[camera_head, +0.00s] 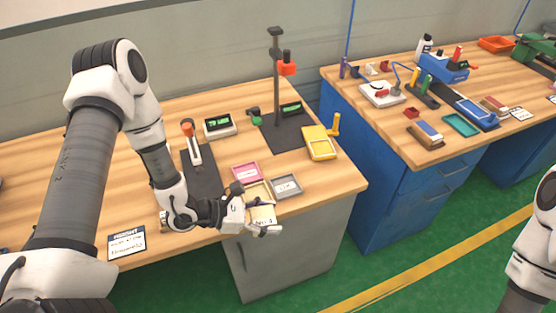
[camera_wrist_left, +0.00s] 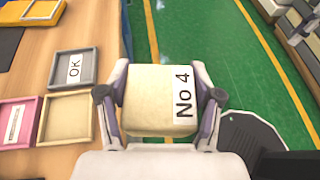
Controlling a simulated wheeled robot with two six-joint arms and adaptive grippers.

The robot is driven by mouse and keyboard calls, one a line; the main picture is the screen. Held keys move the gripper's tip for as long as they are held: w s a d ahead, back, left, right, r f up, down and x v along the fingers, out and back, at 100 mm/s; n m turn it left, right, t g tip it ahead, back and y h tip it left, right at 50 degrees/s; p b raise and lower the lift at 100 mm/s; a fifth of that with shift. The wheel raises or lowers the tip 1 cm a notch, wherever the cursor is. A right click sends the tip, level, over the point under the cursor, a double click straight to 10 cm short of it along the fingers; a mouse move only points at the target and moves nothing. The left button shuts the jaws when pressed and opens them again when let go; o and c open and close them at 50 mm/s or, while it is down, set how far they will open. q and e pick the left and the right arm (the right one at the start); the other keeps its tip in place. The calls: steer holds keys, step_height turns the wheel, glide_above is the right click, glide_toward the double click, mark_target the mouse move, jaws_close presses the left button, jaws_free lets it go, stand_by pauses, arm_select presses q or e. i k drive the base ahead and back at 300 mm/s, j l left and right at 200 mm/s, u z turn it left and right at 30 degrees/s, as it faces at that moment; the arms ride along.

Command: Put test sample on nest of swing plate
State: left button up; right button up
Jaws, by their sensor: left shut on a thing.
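My left gripper (camera_head: 262,221) is shut on the test sample (camera_head: 262,213), a cream block. The wrist view shows the block (camera_wrist_left: 148,98) between the two fingers (camera_wrist_left: 160,100), with a white label reading "No 4". It is held at the table's front edge, beside the trays. A yellow plate (camera_head: 319,143) with a recessed top and an upright yellow handle lies at the table's right side; it looks like the swing plate. The plate is apart from the sample, farther back and to the right. My right gripper is out of view.
Near the sample are a pink tray (camera_head: 245,173), a grey "OK" tray (camera_head: 287,187) and an empty beige tray (camera_wrist_left: 68,140). A tall stand (camera_head: 277,80) with a red head rises behind. A lever device (camera_head: 190,140) stands left. A gap separates the blue-sided bench (camera_head: 385,190).

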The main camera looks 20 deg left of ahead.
mark_target(322, 148)
steer(key=i+l+u, duration=0.15)
steer(key=l+u, duration=0.25)
steer(key=i+l+u, duration=0.1)
steer(key=l+u, duration=0.9)
steer(key=l, duration=1)
steer(key=l+u, duration=0.1)
steer(key=l, duration=1)
steer(key=l+u, duration=0.15)
steer(key=l, duration=1)
steer(key=i+l, duration=0.2)
